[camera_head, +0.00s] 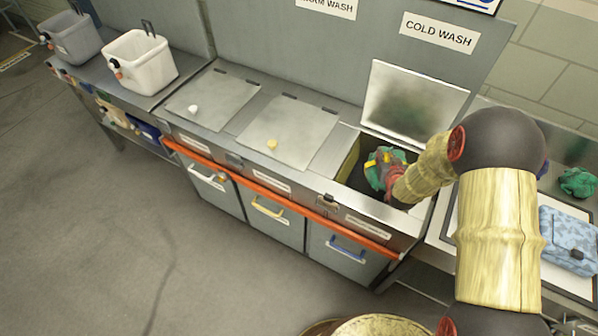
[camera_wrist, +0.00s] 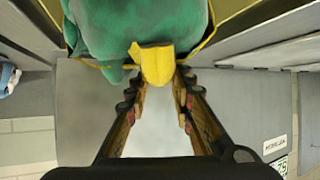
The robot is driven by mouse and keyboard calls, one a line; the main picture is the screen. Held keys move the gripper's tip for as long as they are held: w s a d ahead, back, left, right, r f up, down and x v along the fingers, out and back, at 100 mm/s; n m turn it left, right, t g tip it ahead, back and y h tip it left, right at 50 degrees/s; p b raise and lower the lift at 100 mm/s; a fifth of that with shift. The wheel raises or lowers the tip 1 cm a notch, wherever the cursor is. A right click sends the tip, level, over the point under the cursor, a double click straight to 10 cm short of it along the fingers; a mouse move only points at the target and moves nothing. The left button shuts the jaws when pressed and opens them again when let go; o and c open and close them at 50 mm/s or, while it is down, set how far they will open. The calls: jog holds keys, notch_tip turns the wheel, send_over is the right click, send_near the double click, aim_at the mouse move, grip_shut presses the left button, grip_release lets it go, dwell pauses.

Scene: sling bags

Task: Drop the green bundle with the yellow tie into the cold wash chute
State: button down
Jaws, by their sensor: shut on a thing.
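My gripper (camera_head: 394,181) is shut on the yellow tie (camera_wrist: 155,63) of the green bundle (camera_head: 375,170). In the wrist view the bundle (camera_wrist: 105,30) hangs beyond the fingertips (camera_wrist: 158,84) and fills the top of the picture. The bundle is at the open mouth of the cold wash chute (camera_head: 349,160), inside its outline in the head view. Its exact depth is hard to tell. The chute's lid (camera_head: 412,103) stands raised behind it, below the COLD WASH sign (camera_head: 438,33). My wrist hides part of the opening's right side.
Two closed lids (camera_head: 211,97) (camera_head: 290,131) lie left of the open chute. An orange rail (camera_head: 290,199) runs along the counter front. A second green bundle (camera_head: 577,182) and a blue patterned bag (camera_head: 568,238) lie at right. A white bin (camera_head: 140,63) stands far left.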

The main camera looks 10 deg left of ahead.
jog(key=shift+r, duration=0.1)
jog(key=c, duration=1.8)
grip_release()
jog(key=shift+c, duration=0.2)
jog(key=o, duration=0.4)
jog(key=shift+s, duration=0.1)
jog(key=v, duration=1.1)
jog(key=shift+s+d+r, duration=0.15)
jog(key=shift+s, duration=0.2)
